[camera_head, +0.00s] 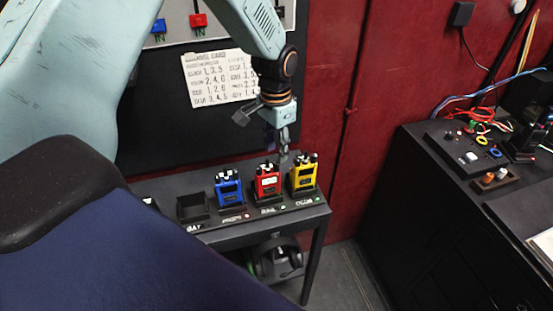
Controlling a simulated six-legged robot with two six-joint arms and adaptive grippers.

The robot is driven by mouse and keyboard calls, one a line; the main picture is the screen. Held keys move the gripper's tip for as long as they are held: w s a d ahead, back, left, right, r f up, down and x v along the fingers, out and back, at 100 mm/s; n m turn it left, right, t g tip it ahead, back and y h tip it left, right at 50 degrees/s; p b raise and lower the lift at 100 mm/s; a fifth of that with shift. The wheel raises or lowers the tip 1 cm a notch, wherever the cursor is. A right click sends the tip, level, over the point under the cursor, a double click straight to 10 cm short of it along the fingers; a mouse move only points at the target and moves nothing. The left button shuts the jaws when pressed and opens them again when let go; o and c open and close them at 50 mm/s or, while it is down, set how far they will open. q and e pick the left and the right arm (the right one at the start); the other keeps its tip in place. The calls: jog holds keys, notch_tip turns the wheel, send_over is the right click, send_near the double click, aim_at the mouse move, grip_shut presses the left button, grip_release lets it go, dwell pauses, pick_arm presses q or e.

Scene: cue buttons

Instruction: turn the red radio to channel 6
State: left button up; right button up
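The red radio (267,184) stands upright in a black charging dock on a small dark table (258,226). Knobs show on its top; their setting is too small to read. A blue radio (228,190) stands to its left and a yellow radio (303,176) to its right. My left gripper (284,154) points down just above the gap between the red and yellow radios, seemingly apart from both. Its fingers show as one narrow shape, so their opening is unclear. Nothing visible is held. My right gripper is out of view.
An empty dock slot (192,207) is left of the blue radio. A paper card with number lists (217,77) hangs on the dark panel behind. A headset (277,262) lies on the shelf below. A black cabinet (430,215) with wires and small devices stands at the right.

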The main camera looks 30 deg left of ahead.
aim_at(276, 163)
pick_arm(q)
jog(key=f, duration=0.3)
jog(key=shift+s+d+f, duration=0.1)
jog(key=shift+s+f, duration=0.05)
jog(key=shift+s, duration=0.05)
jog(key=shift+w+f, duration=0.15)
jog(key=shift+f, duration=0.35)
jog(key=shift+r, duration=0.1)
jog(key=c, duration=0.5)
grip_shut()
